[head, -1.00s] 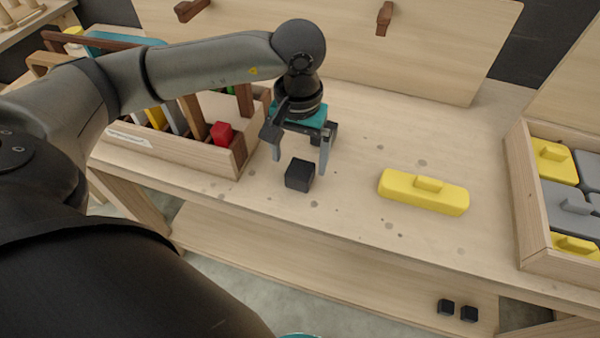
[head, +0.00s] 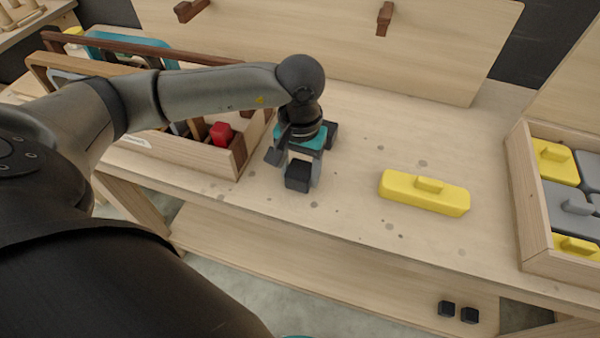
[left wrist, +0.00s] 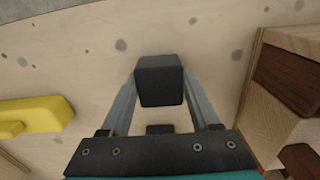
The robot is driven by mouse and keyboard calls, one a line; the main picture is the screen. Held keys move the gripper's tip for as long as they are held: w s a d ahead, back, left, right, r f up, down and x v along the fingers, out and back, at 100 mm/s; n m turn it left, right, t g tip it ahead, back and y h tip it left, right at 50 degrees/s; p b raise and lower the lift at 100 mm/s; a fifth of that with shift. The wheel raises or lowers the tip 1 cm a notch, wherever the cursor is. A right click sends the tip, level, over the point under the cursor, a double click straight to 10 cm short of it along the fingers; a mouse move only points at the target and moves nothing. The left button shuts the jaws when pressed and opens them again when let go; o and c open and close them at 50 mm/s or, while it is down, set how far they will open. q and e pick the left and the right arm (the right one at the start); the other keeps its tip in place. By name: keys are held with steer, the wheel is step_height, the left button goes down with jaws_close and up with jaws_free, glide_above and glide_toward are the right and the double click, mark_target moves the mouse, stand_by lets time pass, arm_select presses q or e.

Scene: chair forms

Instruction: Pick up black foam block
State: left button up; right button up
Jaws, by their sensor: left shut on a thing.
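The black foam block (head: 298,175) is a small dark cube near the front edge of the workbench. My left gripper (head: 301,172) points down over it with a finger on either side. In the left wrist view the block (left wrist: 160,80) sits between the two grey fingertips of my left gripper (left wrist: 160,86), which are shut on it. Whether the block touches the bench or hangs just above it I cannot tell. My right gripper is in neither view.
A yellow block with a raised handle (head: 424,193) lies to the right on the bench (head: 350,230). A wooden tool box (head: 205,158) with a red piece (head: 221,134) stands close on the left. A wooden tray (head: 530,205) of yellow and grey blocks is at the right.

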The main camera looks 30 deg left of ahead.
arm_select(q)
steer(key=c, duration=0.7)
